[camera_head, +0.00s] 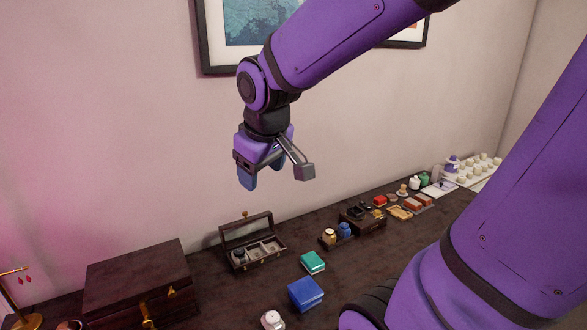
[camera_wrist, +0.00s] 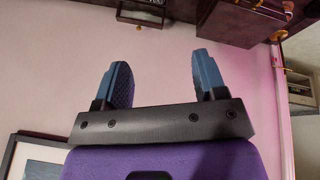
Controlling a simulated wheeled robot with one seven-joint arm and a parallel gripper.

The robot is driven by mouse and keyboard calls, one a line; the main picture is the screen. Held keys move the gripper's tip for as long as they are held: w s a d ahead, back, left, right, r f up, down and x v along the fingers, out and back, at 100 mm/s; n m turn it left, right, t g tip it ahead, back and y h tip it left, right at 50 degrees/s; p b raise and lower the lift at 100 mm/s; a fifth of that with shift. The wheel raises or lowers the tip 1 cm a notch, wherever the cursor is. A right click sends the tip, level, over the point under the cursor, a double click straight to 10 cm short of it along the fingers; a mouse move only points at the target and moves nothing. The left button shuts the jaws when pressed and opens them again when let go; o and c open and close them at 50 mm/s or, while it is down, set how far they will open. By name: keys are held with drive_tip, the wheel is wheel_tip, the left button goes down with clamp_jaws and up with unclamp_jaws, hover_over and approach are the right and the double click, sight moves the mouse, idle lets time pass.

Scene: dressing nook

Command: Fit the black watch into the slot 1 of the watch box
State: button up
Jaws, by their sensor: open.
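The watch box (camera_head: 283,256) stands on the dark table with its lid raised. Its light-lined compartments lie in a row, and a small dark round item (camera_head: 239,255) sits in the left one. Part of the box also shows at the top of the wrist view (camera_wrist: 140,18). Small dark items (camera_head: 361,209) lie on a brown case to the right; I cannot tell whether one is the black watch. My gripper (camera_head: 276,176) is open and empty, high above the table and the watch box. Its two fingers stand apart in the wrist view (camera_wrist: 162,78).
A large dark wooden chest (camera_head: 138,280) stands at left, beside a gold jewellery stand (camera_head: 20,300). Several small items crowd the far right.

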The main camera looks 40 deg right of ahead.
drive_tip(key=s+a+r+m+t+y, duration=0.1)
drive_tip(key=s+a+r, duration=0.1)
drive_tip(key=s, duration=0.9)
drive_tip(key=shift+r+m+y, duration=0.3)
drive_tip(key=shift+r+m, duration=0.1)
drive_tip(key=shift+r, duration=0.4)
drive_tip(key=shift+w, duration=0.1)
drive_tip(key=shift+r, duration=0.35)
